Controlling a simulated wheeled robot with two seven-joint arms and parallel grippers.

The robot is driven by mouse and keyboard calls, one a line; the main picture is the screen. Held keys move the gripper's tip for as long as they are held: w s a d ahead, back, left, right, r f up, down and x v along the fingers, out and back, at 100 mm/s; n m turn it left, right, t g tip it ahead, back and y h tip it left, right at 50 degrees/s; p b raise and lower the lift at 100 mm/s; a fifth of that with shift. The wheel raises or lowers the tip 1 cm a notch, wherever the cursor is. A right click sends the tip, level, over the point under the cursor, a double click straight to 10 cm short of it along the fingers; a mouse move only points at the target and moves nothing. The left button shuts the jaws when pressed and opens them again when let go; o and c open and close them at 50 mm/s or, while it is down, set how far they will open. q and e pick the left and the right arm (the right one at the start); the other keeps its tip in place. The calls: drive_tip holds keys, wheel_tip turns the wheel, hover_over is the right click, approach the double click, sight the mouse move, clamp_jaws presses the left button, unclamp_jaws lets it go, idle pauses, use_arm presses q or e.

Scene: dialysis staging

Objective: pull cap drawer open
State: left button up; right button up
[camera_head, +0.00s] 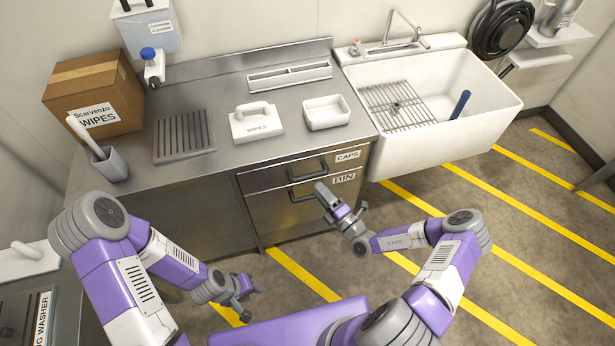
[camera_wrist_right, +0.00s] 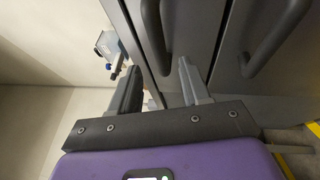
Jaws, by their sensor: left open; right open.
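The cap drawer (camera_head: 265,180) is the upper drawer under the steel counter, labelled CAPS, and its front looks flush with the cabinet. Its dark bar handle (camera_head: 308,172) also shows in the right wrist view (camera_wrist_right: 153,38), ahead of the gap between my fingers. My right gripper (camera_head: 342,199) is open in front of the drawers; in the right wrist view its two fingers (camera_wrist_right: 158,88) point toward that handle. I cannot tell whether they touch it. My left gripper (camera_head: 247,290) is open and empty, low in front of the cabinet.
The BIN drawer (camera_head: 275,212) lies just below, with its own handle (camera_wrist_right: 275,40) close to my right gripper. A white sink (camera_head: 440,100) is at right.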

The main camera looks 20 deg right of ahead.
sight(307, 175)
drive_tip(key=b+x, duration=0.1)
drive_tip(key=x, duration=0.6)
drive_tip(key=shift+w, duration=0.1)
clamp_jaws()
